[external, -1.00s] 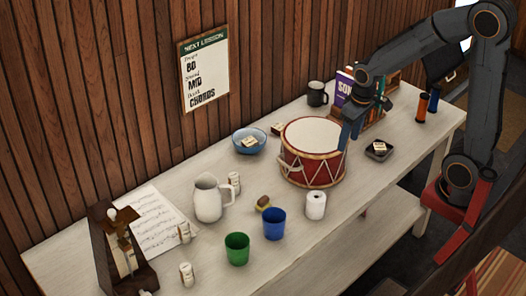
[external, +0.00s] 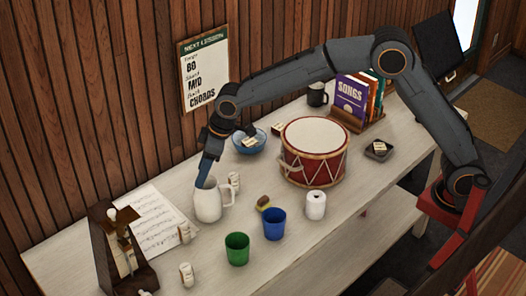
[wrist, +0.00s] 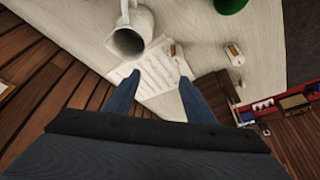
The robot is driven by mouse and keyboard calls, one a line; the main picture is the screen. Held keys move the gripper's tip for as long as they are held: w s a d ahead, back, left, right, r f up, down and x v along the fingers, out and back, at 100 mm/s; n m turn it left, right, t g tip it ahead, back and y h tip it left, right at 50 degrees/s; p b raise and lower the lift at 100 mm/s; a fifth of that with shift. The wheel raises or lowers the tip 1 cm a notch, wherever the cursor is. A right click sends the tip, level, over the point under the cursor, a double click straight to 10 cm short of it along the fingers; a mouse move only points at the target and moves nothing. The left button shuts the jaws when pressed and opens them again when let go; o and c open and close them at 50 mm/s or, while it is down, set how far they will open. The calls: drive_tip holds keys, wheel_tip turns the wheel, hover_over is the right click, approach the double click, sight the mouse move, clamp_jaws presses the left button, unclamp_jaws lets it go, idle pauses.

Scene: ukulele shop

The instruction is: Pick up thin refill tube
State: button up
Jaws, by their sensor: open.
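Several small white labelled tubes stand on the table, and I cannot tell which is the thin refill tube. One tube (external: 184,232) is at the sheet music's right edge; it also shows in the wrist view (wrist: 178,56). Another tube (external: 186,275) is nearer the front edge, also in the wrist view (wrist: 235,54). My gripper (external: 203,178) is above the pitcher's left side. In the wrist view its fingers (wrist: 159,95) are apart and empty, pointing towards the sheet music.
The pitcher (wrist: 130,38) is close to the left finger in the wrist view. A metronome (external: 120,255) stands front left beside the sheet music (external: 152,215). Green (external: 237,248) and blue (external: 274,223) cups, a white roll (external: 315,205) and a drum (external: 313,150) stand to the right.

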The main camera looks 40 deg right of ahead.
drive_tip(key=a+f+n, duration=0.1)
drive_tip(key=a+f, duration=0.1)
drive_tip(key=a, duration=0.5)
hover_over(187, 221)
drive_tip(key=s+d, duration=0.2)
wheel_tip(187, 221, down, 10)
drive_tip(key=r, duration=0.1)
drive_tip(key=x, duration=0.2)
drive_tip(key=shift+a+f, duration=0.15)
drive_tip(key=shift+f, duration=0.15)
drive_tip(key=shift+p+x, duration=1.4)
drive_tip(key=shift+x, duration=1.8)
drive_tip(key=shift+w+a, duration=0.1)
drive_tip(key=shift+w, duration=0.05)
drive_tip(key=shift+r, duration=0.1)
drive_tip(key=c, duration=1.1)
drive_tip(key=shift+c, duration=0.3)
drive_tip(key=shift+r, duration=0.1)
